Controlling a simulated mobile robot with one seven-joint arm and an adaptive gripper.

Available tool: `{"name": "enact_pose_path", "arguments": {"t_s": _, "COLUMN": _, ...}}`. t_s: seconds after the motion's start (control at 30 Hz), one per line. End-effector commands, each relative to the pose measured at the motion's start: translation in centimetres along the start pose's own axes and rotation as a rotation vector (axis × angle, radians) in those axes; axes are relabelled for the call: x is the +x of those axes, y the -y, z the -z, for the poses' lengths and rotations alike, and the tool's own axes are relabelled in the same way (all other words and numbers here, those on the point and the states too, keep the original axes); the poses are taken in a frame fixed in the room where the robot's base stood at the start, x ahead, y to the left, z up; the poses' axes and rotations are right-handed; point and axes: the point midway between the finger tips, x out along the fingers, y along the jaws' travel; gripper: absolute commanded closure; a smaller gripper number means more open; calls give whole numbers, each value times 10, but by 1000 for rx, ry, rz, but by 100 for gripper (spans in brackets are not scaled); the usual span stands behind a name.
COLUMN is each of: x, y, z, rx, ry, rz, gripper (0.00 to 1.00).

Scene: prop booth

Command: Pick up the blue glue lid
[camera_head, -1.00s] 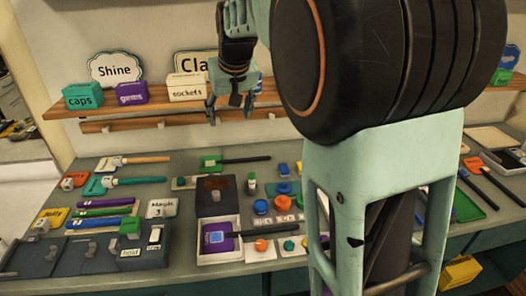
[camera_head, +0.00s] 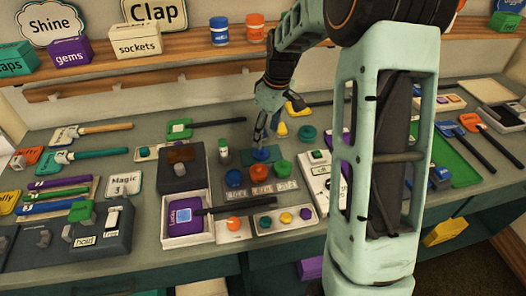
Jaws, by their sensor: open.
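A blue round lid (camera_head: 261,154) sits on a dark green mat (camera_head: 248,158) in the middle of the bench. Another blue round piece (camera_head: 234,177) stands in front of it, to the left, by a red one (camera_head: 258,168) and a green one (camera_head: 282,167). I cannot read which one is marked glue. My gripper (camera_head: 262,141) points down with its jaws open, just above and behind the lid on the mat. It partly covers what lies behind that lid. I cannot tell whether a fingertip touches the lid.
A dark box (camera_head: 182,168) and a white tray with a purple item (camera_head: 168,226) lie farther left. A white labelled panel (camera_head: 318,180) is to the right. A shelf (camera_head: 150,62) runs behind.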

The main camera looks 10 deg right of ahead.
Motion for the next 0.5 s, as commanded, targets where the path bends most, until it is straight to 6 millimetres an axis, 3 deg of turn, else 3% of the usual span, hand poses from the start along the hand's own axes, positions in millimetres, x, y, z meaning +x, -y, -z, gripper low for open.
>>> {"name": "enact_pose_path", "arguments": {"t_s": 0.27, "x": 25, "y": 2, "z": 1, "rx": 0, "ry": 2, "rz": 2, "gripper": 41}}
{"name": "enact_pose_path", "arguments": {"t_s": 0.5, "x": 60, "y": 4, "z": 5, "rx": 2, "ry": 1, "rz": 1, "gripper": 41}}
